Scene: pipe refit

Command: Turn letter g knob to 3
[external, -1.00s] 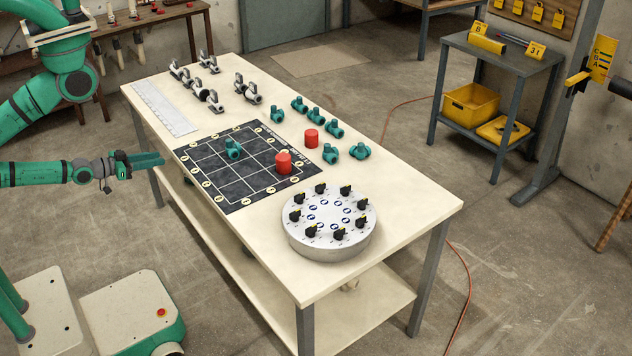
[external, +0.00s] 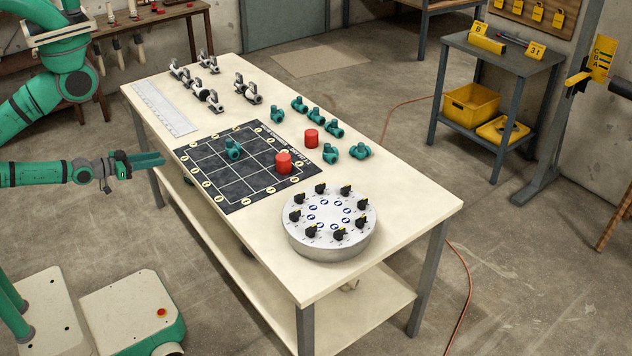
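A round pale grey dial unit (external: 331,250) sits at the near right end of the white table. Several black knobs with small yellow marks stand in a ring on its top, such as a front knob (external: 338,234). Blue and white round labels lie inside the ring. The knob letters and numbers are too small to read, so I cannot tell which knob is g. My gripper (external: 163,160) is at the table's left edge, left of the black grid board and well away from the dial. Its teal fingers point right; the gap between them is unclear.
The black grid board (external: 220,194) holds a teal fitting (external: 233,149) and a red cylinder (external: 283,163). Another red cylinder (external: 311,138) and several teal fittings stand behind. The table is clear around the dial.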

